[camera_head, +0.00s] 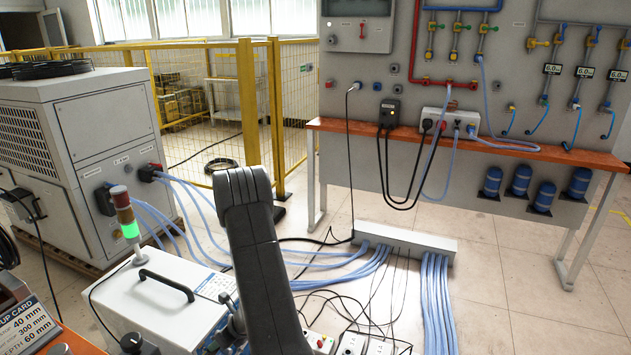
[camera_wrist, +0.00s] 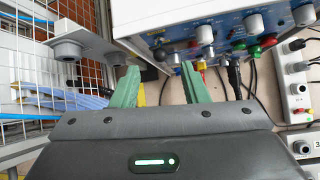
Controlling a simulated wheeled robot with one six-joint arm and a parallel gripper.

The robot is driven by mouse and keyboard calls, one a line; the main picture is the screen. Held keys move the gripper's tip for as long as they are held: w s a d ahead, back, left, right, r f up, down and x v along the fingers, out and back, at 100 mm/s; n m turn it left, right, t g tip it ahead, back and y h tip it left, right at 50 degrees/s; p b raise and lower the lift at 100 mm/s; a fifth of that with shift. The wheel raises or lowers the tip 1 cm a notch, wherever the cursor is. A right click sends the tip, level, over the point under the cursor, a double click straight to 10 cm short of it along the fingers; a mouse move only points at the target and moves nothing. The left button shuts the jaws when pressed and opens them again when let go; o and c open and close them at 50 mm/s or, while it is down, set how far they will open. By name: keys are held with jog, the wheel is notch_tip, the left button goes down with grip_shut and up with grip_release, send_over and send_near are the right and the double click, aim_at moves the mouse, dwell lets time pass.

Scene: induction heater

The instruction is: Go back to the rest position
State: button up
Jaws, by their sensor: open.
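My gripper (camera_wrist: 156,88) shows in the wrist view with two green fingers spread apart. It is open and nothing is between the fingers. Beyond the fingertips is the front panel of a white and blue device (camera_wrist: 225,38) with knobs and coloured sockets. In the head view my dark arm rises in the lower middle, and the gripper itself is hidden there. A white box with a black handle (camera_head: 165,284) and a stack light lit green (camera_head: 130,229) stands left of the arm.
A grey chiller unit (camera_head: 110,125) stands at the left behind blue hoses. An orange bench (camera_head: 480,146) with a panel of valves is at the right. A yellow fence (camera_head: 290,110) runs behind. In the wrist view, a wire rack (camera_wrist: 30,70) is left and socket strips (camera_wrist: 298,90) are right.

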aim_at(203, 352)
jog(key=b+x, duration=0.1)
jog(key=x, duration=0.7)
jog(key=shift+a+f, duration=0.1)
jog(key=shift+f, duration=0.25)
jog(key=shift+y+b, duration=0.3)
jog(key=shift+b, duration=0.85)
jog(key=y+b, duration=0.1)
jog(key=b, duration=0.2)
jog(key=f+t+y+b, duration=0.1)
jog(key=y+b, duration=0.1)
jog(key=b, duration=0.2)
jog(key=shift+s+d+f+t, duration=0.1)
jog(key=shift+d+t, duration=0.2)
jog(key=shift+d, duration=0.1)
jog(key=y+b, duration=0.2)
jog(key=f+t+y+b, duration=0.1)
jog(key=b, duration=0.1)
jog(key=y+b, duration=0.2)
jog(key=shift+f+n+t+y, duration=0.3)
jog(key=shift+f+t, duration=0.05)
jog(key=shift+t, duration=0.05)
jog(key=p+v, duration=0.1)
jog(key=v, duration=0.7)
jog(key=shift+r, duration=0.15)
jog(key=shift+d+r, duration=0.1)
